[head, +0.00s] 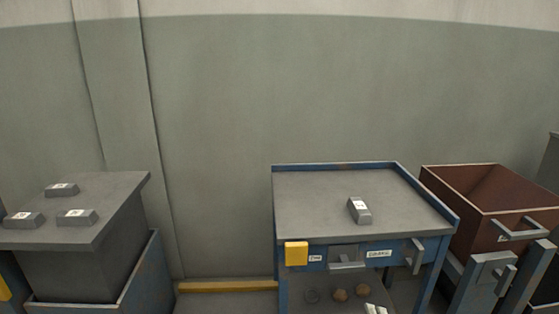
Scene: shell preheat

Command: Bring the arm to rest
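Neither of my arms nor grippers can be made out in the head view. A single grey ingot-like block (359,210) with a white label lies on the grey top of a blue-framed workstation (310,195) right of centre. Several similar labelled blocks, one of them this block (77,217), lie on a grey slab-topped stand (120,198) at the left.
A brown open bin (455,185) with a grey handle stands at the right. The workstation front carries a yellow block (296,253) and grey handles (346,264). A yellow floor strip (225,286) crosses the gap between the stands. A grey-green wall closes the back.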

